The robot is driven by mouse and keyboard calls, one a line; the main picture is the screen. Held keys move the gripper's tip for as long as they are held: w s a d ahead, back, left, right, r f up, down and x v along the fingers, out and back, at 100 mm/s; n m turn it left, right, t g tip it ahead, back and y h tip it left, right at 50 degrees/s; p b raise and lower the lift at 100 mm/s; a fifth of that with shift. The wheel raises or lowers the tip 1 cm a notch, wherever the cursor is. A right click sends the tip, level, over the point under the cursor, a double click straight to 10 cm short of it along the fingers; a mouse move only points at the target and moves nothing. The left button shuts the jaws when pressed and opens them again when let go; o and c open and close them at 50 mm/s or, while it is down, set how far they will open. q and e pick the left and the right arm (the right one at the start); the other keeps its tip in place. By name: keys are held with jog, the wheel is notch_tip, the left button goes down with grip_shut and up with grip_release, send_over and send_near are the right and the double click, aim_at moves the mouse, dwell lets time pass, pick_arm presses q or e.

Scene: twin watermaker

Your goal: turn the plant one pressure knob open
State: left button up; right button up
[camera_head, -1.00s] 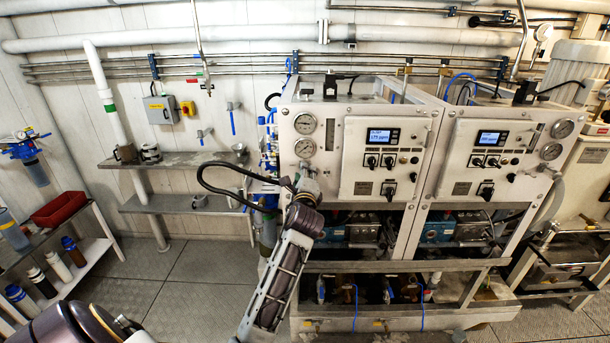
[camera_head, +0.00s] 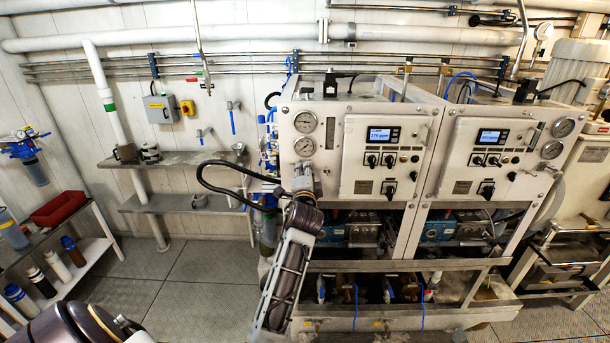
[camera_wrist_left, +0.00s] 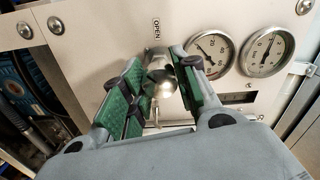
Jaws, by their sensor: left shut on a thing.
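The pressure knob (camera_wrist_left: 160,80) is a round metal knob on the white panel of the left-hand plant (camera_head: 345,112). In the left wrist view it sits between the green-padded fingers of my left gripper (camera_wrist_left: 158,88), which is shut on it. An "OPEN" label (camera_wrist_left: 156,29) is on the panel just above the knob. In the head view my left gripper (camera_head: 304,176) is at the panel's lower left, below two round gauges (camera_head: 305,147); the knob is hidden there. My right gripper is not in view.
The left plant's panel has a lit display (camera_head: 382,135) and several black switches. A second similar plant (camera_head: 490,140) stands to the right. Pipes and valves (camera_head: 268,160) are close to the left of my gripper. The floor (camera_head: 190,275) at left is clear.

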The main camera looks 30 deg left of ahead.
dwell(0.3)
pick_arm(q)
jog(key=o, duration=1)
jog(key=shift+v, duration=3.75)
jog(key=shift+f, duration=0.15)
